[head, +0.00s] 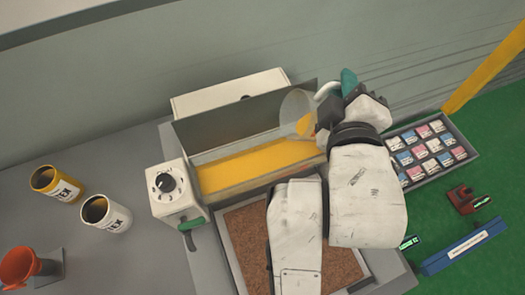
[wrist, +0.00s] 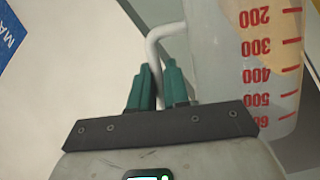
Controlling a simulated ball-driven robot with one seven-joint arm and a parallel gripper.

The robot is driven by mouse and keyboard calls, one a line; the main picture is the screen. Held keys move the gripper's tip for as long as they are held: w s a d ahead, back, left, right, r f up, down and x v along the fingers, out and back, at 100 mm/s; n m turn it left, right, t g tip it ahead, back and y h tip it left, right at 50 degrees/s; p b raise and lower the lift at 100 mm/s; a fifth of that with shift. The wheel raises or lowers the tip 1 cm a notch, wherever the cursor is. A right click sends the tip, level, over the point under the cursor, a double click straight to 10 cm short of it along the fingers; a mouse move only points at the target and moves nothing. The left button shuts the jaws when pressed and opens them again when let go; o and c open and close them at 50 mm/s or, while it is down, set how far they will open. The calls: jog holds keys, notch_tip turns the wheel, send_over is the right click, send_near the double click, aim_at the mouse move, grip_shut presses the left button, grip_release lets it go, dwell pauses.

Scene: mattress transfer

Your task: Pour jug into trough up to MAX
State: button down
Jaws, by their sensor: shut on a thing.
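The clear jug (head: 294,104) is held tilted above the right end of the trough, with its wide mouth toward the left. Yellow liquid shows in its lower part; I cannot make out a falling stream. In the wrist view the jug (wrist: 222,75) has red marks from 200 to about 600. My gripper (wrist: 158,75) is shut on the jug's white handle (wrist: 166,31) with its teal fingers; it also shows in the head view (head: 343,88). The trough (head: 222,122) holds a broad layer of yellow liquid. Its MAX line cannot be made out in the head view.
A white box with a dial (head: 168,183) stands at the trough's left end. Two cans (head: 106,213) and an orange funnel (head: 18,266) are at left. A tray of small packets (head: 470,151) lies at right. A blue label reading "MA" (wrist: 8,35) is partly in view.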

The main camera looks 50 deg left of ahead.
aim_at(315, 99)
jog(key=shift+s+a+n+t+b, duration=0.35)
jog(key=shift+s+n+b, duration=0.35)
jog(key=shift+b, duration=0.5)
dwell(1.1)
jog(key=shift+s+a+f+n+t+b, duration=0.1)
jog(key=shift+s+a+n+t+b, duration=0.1)
jog(key=shift+s+a+n+b, duration=0.35)
jog(key=shift+s+a+n+t+b, duration=0.15)
jog(key=shift+s+a+n, duration=0.2)
jog(key=shift+s, duration=0.5)
dwell(2.3)
